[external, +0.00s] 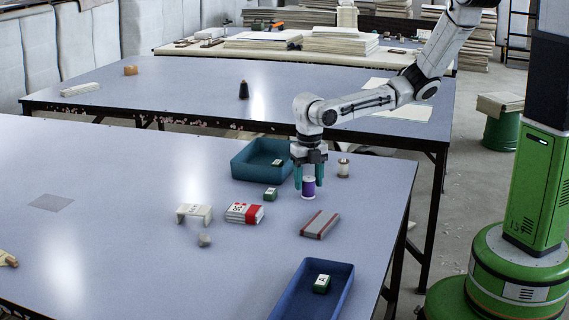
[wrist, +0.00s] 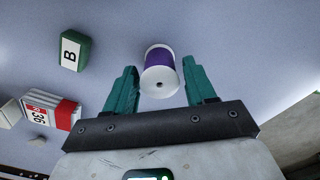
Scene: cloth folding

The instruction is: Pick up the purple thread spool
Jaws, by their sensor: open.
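The purple thread spool (external: 309,187) stands upright on the near table, white at its ends with a purple band. In the wrist view the spool (wrist: 160,70) lies between and slightly beyond the fingertips, with its white top and centre hole facing me. My gripper (external: 309,177) is above the spool, pointing down, its teal fingers spread on either side of it. In the wrist view my gripper (wrist: 161,75) is open, with gaps visible between each finger and the spool.
A green block (external: 271,194) marked B in the wrist view stands left of the spool. A teal tray (external: 240,165) is behind left. A light spool (external: 344,168) stands to the right. A red-grey box (external: 320,224), a red-white pack (external: 245,213) and a blue tray (external: 343,298) are nearer.

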